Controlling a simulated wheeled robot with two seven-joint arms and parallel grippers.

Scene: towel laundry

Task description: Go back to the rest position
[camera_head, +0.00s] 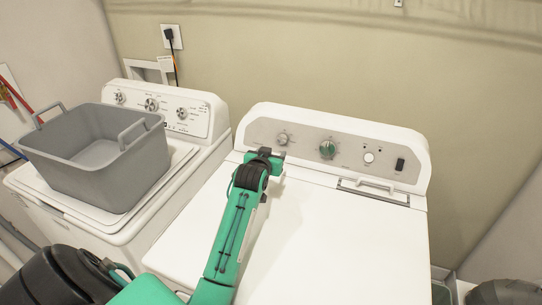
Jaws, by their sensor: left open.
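My left arm comes in from the lower left and reaches over the white dryer-like machine (335,245) on the right. My left gripper (267,154) is at the arm's far end, near the machine's control panel (345,150). It is open, and I see nothing held in it. Its fingertips are small and partly hidden by the wrist. My right gripper does not show; only a dark rounded part appears at the lower right corner.
A grey basket (95,165) with two handles, empty as far as I see, stands on the white washer (115,225) at left. A handle (375,185) sits near the panel's right. The wall is close behind both machines.

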